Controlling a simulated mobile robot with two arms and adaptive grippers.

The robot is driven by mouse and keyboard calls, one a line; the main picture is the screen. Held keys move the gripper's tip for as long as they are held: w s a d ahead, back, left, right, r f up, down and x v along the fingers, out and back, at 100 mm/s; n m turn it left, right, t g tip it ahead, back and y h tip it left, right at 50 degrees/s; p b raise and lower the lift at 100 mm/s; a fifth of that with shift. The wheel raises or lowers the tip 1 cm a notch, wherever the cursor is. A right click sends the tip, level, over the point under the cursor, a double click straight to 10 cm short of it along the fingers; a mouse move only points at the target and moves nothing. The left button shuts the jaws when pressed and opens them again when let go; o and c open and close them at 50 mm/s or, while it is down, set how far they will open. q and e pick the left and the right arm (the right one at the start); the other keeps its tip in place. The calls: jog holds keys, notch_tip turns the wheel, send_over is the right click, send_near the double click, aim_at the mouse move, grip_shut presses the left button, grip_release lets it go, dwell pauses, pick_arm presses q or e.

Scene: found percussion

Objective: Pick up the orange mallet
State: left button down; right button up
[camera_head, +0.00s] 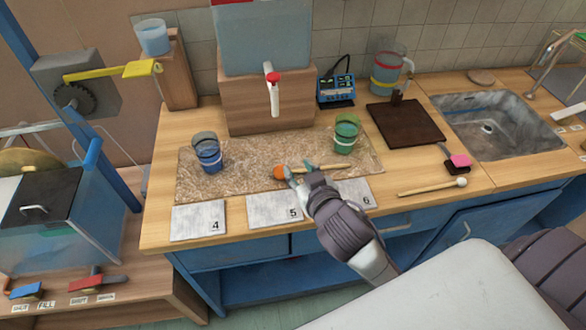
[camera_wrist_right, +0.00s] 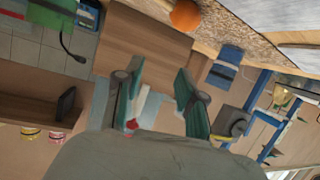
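The orange mallet (camera_head: 280,171) lies on the speckled mat (camera_head: 215,184) in the head view, with its round head at the left and its pale handle running right. My right gripper (camera_head: 302,176) is over or beside the handle, close to the head; contact cannot be told. In the right wrist view, the orange head (camera_wrist_right: 185,15) shows at the top edge. There my right gripper (camera_wrist_right: 158,85) has its two green fingers spread apart with nothing visible between them. The handle does not show clearly in that view. My left gripper is not in view.
Blue cup (camera_head: 209,156) and green cup (camera_head: 346,136) stand on the mat. Numbered tiles (camera_head: 198,222) lie along the front. A wooden block (camera_head: 250,105) stands behind. A pale mallet (camera_head: 435,187), dark board (camera_head: 404,124) and sink (camera_head: 490,130) are at right.

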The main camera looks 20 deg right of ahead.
jog(key=w+a+r+n+t+y, duration=0.25)
jog(key=w+a+r+t, duration=0.2)
jog(key=r, duration=0.55)
jog(key=a+r+n+g+y, duration=0.4)
jog(key=a+r+n+y, duration=0.65)
jog(key=y, duration=0.55)
jog(key=n+g+h+p, duration=0.2)
jog(key=g+h, duration=1.2)
jog(key=h, duration=0.4)
send_over(325, 166)
jog(key=shift+y, duration=0.25)
jog(key=f, duration=2.3)
jog(key=shift+s+a+f, duration=0.15)
jog(key=shift+s+a, duration=0.1)
jog(key=shift+a, duration=0.05)
jog(key=f, duration=0.2)
jog(key=f+p, duration=0.1)
jog(key=f, duration=0.2)
jog(key=shift+w+d+f+p, duration=0.2)
jog(key=shift+f+p, duration=0.1)
grip_shut()
